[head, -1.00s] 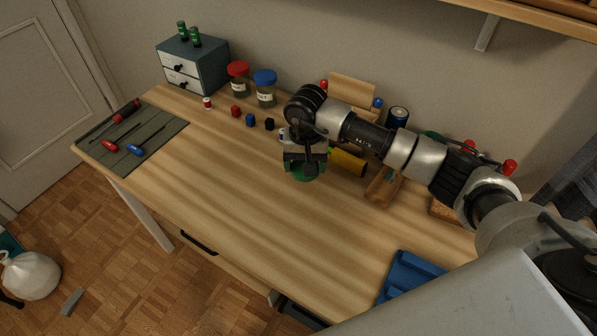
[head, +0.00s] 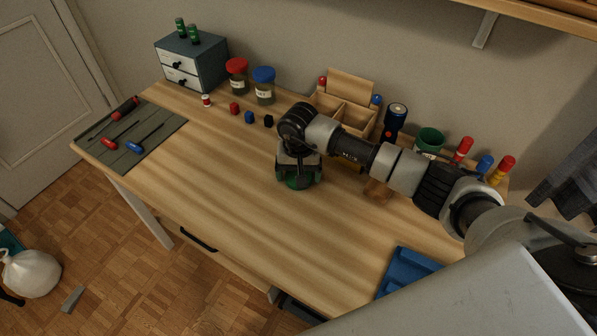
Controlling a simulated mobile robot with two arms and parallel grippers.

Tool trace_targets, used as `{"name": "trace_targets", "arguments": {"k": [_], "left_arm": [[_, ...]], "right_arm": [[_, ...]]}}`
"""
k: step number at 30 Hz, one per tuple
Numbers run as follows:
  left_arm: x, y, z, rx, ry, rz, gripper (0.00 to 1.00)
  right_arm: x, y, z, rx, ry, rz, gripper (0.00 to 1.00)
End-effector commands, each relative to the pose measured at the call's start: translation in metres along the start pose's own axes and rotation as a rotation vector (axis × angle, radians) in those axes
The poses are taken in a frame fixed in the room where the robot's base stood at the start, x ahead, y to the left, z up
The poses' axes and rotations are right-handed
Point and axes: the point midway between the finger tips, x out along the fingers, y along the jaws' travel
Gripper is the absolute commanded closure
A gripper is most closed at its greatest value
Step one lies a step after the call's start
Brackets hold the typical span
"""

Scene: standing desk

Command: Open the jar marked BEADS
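No label in view can be read as BEADS. Two clear jars with white labels stand at the back left: one with a red lid (head: 237,65) and one with a blue lid (head: 264,75). The lettering is too small to read. My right gripper (head: 297,178) points down over the middle of the desk, in front of and apart from both jars. A round green thing (head: 298,183), perhaps a lid, shows at its fingertips. The fingers are mostly hidden, so I cannot tell whether they grip it. My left gripper is out of view.
Small red, blue and black cubes (head: 249,117) lie behind the gripper. A wooden organizer (head: 350,86), a dark flashlight (head: 394,122) and a green mug (head: 430,141) stand at the back. A tool mat (head: 160,149) lies left, a blue tray (head: 408,272) front right. The desk's front middle is clear.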

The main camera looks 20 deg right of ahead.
Motion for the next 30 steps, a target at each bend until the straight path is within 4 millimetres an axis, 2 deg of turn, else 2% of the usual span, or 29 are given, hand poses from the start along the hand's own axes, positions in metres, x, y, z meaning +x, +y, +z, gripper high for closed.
{"name": "trace_targets", "arguments": {"k": [1, 2, 10, 14, 17, 27, 30], "left_arm": [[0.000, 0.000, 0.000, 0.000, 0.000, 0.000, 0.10], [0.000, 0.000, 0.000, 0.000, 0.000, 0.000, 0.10], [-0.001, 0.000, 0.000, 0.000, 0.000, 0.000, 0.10], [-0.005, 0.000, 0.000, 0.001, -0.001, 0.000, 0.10], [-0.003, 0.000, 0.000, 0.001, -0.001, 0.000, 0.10], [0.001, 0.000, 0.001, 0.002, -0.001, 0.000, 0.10], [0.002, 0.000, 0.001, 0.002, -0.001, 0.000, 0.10]], "right_arm": [[0.000, 0.000, 0.000, 0.000, 0.000, 0.000, 0.06], [0.000, 0.000, 0.000, 0.000, 0.000, 0.000, 0.02], [-0.001, 0.000, 0.000, 0.000, -0.001, 0.000, 0.02], [-0.008, 0.000, 0.000, 0.000, 0.001, 0.000, 0.02], [-0.023, -0.001, -0.001, 0.000, 0.003, -0.002, 0.02], [-0.095, 0.000, -0.001, -0.001, 0.004, -0.001, 0.02], [-0.110, 0.000, -0.001, 0.000, 0.002, -0.001, 0.02]]}}
